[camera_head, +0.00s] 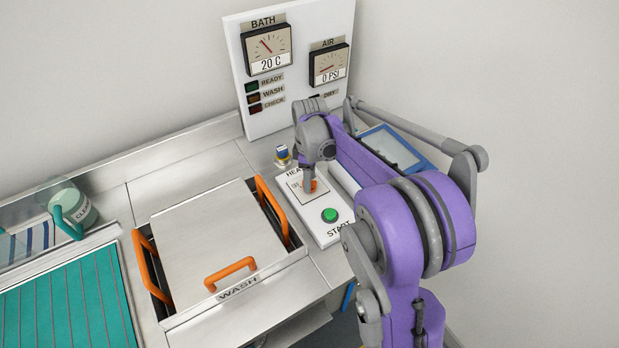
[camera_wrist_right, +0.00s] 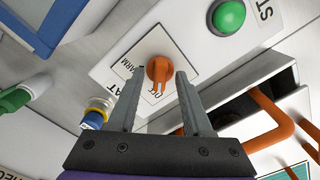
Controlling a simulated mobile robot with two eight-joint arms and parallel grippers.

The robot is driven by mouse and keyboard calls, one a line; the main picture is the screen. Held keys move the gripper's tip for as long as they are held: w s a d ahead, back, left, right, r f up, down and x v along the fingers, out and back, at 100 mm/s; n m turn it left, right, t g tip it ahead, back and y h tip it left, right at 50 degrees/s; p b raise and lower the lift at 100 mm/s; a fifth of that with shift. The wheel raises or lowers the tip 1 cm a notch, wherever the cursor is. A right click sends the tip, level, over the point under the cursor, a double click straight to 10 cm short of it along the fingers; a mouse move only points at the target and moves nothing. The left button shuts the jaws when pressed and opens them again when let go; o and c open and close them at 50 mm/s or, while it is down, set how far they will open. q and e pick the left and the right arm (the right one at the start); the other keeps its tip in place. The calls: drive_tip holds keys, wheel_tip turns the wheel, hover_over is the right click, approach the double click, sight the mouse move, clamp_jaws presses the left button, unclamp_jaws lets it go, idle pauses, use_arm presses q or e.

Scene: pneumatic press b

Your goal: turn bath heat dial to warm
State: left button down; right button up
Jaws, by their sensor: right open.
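The bath heat dial is an orange knob (camera_wrist_right: 159,70) on a white plate marked "HEAT". In the head view a little of the orange dial (camera_head: 313,186) shows beside my right gripper (camera_head: 306,184). In the wrist view my right gripper (camera_wrist_right: 160,80) is open, with one finger on each side of the knob. I cannot tell whether either finger touches it. My left gripper is in neither view.
A green START button (camera_head: 330,215) sits in front of the dial. The wash bath (camera_head: 215,240) with orange handles stands to the left. The gauge board (camera_head: 290,65) behind reads 20 C and 0 PSI. A blue-and-yellow fitting (camera_head: 282,153) stands behind the control box.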

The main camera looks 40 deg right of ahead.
clamp_jaws()
drive_tip(key=shift+m, duration=0.3)
idle(0.3)
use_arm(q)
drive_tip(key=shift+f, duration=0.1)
use_arm(e)
drive_tip(key=m, duration=0.8)
drive_tip(key=shift+m, duration=0.4)
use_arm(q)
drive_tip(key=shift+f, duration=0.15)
use_arm(e)
drive_tip(key=m, duration=0.4)
drive_tip(key=shift+m, duration=0.3)
use_arm(q)
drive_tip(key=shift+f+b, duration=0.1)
drive_tip(key=shift+b, duration=0.25)
use_arm(e)
drive_tip(key=shift+m, duration=1.9)
